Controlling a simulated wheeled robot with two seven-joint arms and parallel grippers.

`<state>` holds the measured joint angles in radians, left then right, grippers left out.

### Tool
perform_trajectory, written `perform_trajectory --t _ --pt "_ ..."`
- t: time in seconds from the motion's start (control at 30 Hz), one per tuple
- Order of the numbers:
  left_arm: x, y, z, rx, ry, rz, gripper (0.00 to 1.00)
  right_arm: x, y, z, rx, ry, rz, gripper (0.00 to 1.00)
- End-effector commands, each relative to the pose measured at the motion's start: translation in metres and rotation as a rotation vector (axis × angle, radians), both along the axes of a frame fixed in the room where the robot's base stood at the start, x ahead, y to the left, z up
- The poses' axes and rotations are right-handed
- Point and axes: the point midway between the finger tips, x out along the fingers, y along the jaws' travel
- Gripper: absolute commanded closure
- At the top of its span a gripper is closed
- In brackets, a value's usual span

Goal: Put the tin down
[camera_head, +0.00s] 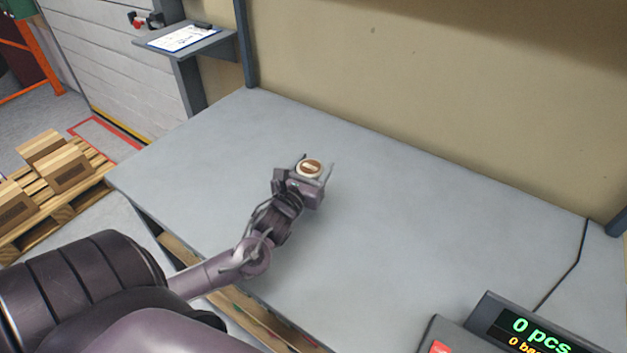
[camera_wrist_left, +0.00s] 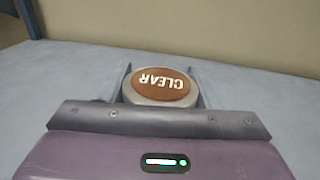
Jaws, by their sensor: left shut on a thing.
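The tin (camera_head: 310,168) is a small round can with a pale rim and a brown top. My right gripper is not in view.
The tabletop around the tin is clear. A counter display (camera_head: 530,330) reading "0 pcs" stands at the front right. A beige wall (camera_head: 430,80) rises behind the table. A small shelf with a clipboard (camera_head: 183,38) is at the back left. Pallets with boxes (camera_head: 65,165) stand on the floor at left.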

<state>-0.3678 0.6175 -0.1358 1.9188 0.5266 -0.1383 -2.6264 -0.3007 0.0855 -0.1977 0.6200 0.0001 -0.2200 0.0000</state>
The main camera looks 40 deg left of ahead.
Motion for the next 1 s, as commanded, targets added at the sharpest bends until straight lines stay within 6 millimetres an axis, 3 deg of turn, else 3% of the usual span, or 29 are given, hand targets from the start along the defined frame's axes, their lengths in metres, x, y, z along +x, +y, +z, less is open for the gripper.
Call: perform_trajectory --t 0.33,0.77,0.8,0.93,1.0 --pt "0.000 0.000 -0.042 -0.001 0.000 0.001 0.72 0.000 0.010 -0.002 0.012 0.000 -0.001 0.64" --pt "0.000 -0.001 -0.049 0.000 -0.001 -0.001 0.72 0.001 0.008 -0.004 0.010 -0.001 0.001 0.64" --pt "0.000 -0.001 -0.049 0.000 0.000 -0.002 0.39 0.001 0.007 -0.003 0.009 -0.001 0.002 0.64" --pt "0.000 -0.001 -0.049 0.000 0.000 -0.001 0.22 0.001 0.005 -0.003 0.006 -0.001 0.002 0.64" --pt "0.000 -0.001 -0.049 0.000 0.000 -0.001 0.21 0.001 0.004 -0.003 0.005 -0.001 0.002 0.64"
